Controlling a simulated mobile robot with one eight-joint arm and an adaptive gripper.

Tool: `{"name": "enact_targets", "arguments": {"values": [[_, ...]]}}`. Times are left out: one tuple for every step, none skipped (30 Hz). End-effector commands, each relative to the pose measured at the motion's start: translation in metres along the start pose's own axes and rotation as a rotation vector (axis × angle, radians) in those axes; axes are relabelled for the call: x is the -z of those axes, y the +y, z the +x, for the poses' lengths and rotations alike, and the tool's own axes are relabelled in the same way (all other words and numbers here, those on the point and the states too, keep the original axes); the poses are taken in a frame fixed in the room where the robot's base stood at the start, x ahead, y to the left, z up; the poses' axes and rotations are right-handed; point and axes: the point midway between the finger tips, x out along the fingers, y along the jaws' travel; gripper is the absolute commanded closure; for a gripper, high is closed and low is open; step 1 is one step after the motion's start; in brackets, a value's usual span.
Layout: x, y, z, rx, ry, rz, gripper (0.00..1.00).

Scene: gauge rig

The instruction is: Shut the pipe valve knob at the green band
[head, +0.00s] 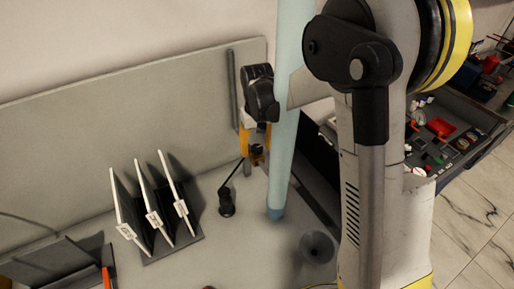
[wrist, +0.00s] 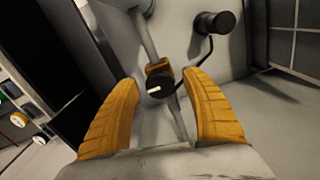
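In the wrist view a dark round knob (wrist: 160,86) with a white mark on its face sits on a thin grey pipe (wrist: 146,38), with an orange-brown part behind it. My gripper (wrist: 166,98) is open, its two orange fingers spread on either side of the knob, with gaps on both sides. The fingers do not touch the knob. In the head view my gripper (head: 252,152) is by the grey back panel, partly hidden by my black wrist, and the knob cannot be made out there. No green band can be made out in either view.
A black cylinder (wrist: 214,22) with a bent cable stands close by; it also shows in the head view (head: 227,204). A rack (head: 172,246) holds three upright plates at left. A light blue tube (head: 283,140) rises beside my gripper. A cluttered drawer (head: 440,140) is at right.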

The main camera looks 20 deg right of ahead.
Motion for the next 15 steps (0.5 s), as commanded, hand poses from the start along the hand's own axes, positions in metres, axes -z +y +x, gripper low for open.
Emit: {"name": "enact_targets", "arguments": {"values": [[0.0, 0.0, 0.0, 0.0, 0.0, 0.0, 0.44], [0.0, 0.0, 0.0, 0.0, 0.0, 0.0, 0.44], [0.0, 0.0, 0.0, 0.0, 0.0, 0.0, 0.44], [0.0, 0.0, 0.0, 0.0, 0.0, 0.0, 0.44], [0.0, 0.0, 0.0, 0.0, 0.0, 0.0, 0.44], [0.0, 0.0, 0.0, 0.0, 0.0, -0.001, 0.44], [0.0, 0.0, -0.001, 0.0, 0.0, -0.001, 0.44], [0.0, 0.0, -0.002, 0.0, 0.0, -0.001, 0.44], [0.0, 0.0, -0.004, 0.0, 0.0, -0.001, 0.44], [0.0, 0.0, -0.007, 0.0, 0.0, -0.001, 0.44], [0.0, 0.0, -0.011, 0.0, 0.0, -0.001, 0.44], [0.0, 0.0, -0.017, 0.0, 0.0, -0.001, 0.44], [0.0, 0.0, -0.022, 0.0, 0.0, -0.001, 0.44], [0.0, 0.0, -0.028, 0.0, 0.0, -0.001, 0.44], [0.0, 0.0, -0.037, 0.0, 0.0, -0.001, 0.44]]}}
